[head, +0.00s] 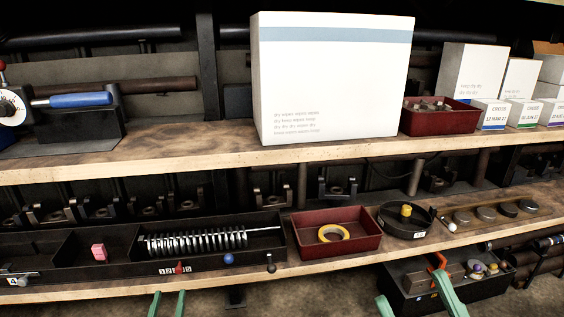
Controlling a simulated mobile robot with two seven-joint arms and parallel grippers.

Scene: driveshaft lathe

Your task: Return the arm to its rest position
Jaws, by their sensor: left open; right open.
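My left gripper (168,303) shows at the bottom edge, left of centre, as two green fingertips pointing up with a gap between them. It is open and empty, below the front edge of the lower shelf. My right gripper (414,297) shows at the bottom right as two green fingers set wide apart. It is open, and its fingers overlap the view of a black toolbox (407,268) below the lower shelf. I cannot tell whether they touch it. The rest of both arms is out of view.
The lower shelf edge (120,289) runs above both grippers. It bears a black tray with a spring (195,241), a red bin with a yellow ring (334,232) and a round black dish (407,232). A large white box (333,80) stands on the upper shelf.

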